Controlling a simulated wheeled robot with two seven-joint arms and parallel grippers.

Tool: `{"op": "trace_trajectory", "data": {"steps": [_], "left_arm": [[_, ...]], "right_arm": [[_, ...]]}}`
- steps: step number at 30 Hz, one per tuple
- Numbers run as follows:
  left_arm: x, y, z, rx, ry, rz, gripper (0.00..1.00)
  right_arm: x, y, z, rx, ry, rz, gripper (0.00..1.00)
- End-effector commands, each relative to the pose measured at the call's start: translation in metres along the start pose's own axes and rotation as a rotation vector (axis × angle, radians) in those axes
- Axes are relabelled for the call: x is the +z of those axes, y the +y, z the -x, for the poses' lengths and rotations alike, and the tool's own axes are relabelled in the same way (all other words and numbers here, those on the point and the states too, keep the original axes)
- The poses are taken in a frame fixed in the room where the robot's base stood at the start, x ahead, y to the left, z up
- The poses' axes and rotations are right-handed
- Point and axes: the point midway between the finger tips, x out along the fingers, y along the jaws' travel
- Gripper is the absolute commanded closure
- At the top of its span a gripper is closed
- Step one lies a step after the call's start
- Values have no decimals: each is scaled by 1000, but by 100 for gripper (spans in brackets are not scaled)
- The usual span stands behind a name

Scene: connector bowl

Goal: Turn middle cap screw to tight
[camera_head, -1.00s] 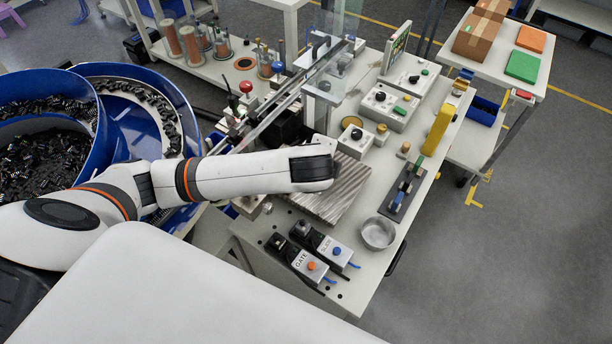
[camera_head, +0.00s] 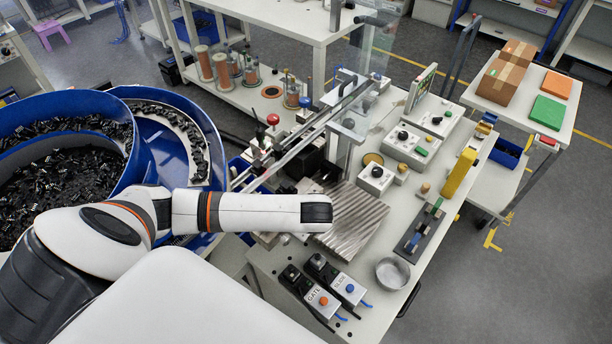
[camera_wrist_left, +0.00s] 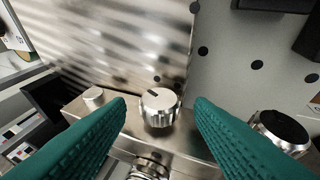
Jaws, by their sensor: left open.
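A silver knurled cap screw (camera_wrist_left: 158,106) with a dark index mark on its flat top stands on a metal block in the left wrist view. My left gripper (camera_wrist_left: 161,102) is open. Its two green fingers are on either side of this screw, with a visible gap on both sides. A smaller silver round piece (camera_wrist_left: 93,96) is at the left on the block. A black-topped knurled knob (camera_wrist_left: 281,129) is at the right, outside the fingers. In the head view my left arm covers the gripper and the screws. My right gripper is not in view.
A ribbed metal plate (camera_head: 352,221) lies beyond the block. GATE and SLIDE switch boxes (camera_head: 322,299) and a metal bowl (camera_head: 392,272) are on the near table. Blue feeder bowls (camera_head: 60,150) with black parts stand at the left.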

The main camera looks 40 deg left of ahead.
Motion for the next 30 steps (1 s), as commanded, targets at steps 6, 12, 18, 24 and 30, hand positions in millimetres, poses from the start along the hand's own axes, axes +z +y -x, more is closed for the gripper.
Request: {"op": "trace_trajectory", "data": {"steps": [6,12,18,24,30], "left_arm": [[0,0,-9,1,0,-1,52],[0,0,-9,1,0,-1,52],[0,0,-9,1,0,-1,84],[0,0,-8,-3,0,-2,96],[-1,3,-6,-42,0,-17,96]], "right_arm": [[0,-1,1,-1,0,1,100],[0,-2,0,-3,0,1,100],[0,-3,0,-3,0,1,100],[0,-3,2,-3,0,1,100],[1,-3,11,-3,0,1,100]]}}
